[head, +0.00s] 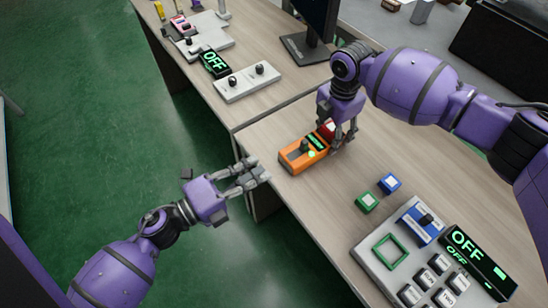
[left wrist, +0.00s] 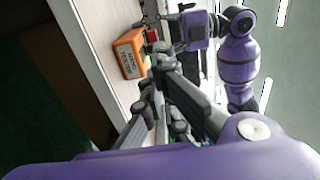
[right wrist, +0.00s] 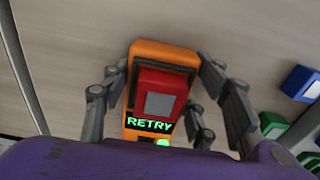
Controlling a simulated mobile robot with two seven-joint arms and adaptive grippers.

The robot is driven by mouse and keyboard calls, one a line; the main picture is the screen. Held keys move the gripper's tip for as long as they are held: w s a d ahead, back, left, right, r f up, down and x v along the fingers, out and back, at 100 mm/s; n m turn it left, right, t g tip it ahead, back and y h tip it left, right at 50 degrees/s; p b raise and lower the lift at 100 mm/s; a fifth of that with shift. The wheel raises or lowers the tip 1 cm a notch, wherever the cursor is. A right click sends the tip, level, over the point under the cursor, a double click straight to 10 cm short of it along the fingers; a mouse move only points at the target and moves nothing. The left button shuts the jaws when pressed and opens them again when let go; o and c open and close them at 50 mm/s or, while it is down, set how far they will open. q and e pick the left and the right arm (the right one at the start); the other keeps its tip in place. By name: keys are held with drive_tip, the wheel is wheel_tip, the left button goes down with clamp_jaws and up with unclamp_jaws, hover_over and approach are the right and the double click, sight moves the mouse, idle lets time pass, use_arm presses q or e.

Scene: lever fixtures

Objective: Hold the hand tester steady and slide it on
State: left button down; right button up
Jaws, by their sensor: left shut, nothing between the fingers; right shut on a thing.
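The orange hand tester (head: 292,160) lies on the table near its left edge. It has a dark knob (head: 304,146), a lit green spot and a red block with a grey square (right wrist: 158,103). Its display reads RETRY in the right wrist view. My right gripper (head: 338,141) is over the tester's far end, shut on it, with a finger on either side. My left gripper (head: 263,172) is shut and empty, just left of the tester and apart from it. In the left wrist view the tester's labelled end (left wrist: 128,56) faces this gripper.
A grey panel (head: 371,262) with an OFF display and several buttons stands at the lower right. Green (head: 367,202) and blue (head: 390,183) blocks lie beside it. A two-knob panel (head: 247,83) and a monitor (head: 305,48) stand farther back. Open floor lies left.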

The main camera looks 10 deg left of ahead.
use_arm(q)
drive_tip(key=shift+v, duration=1.15)
use_arm(e)
drive_tip(key=o, duration=1.4)
drive_tip(key=shift+c, duration=0.2)
drive_tip(key=shift+r, duration=0.1)
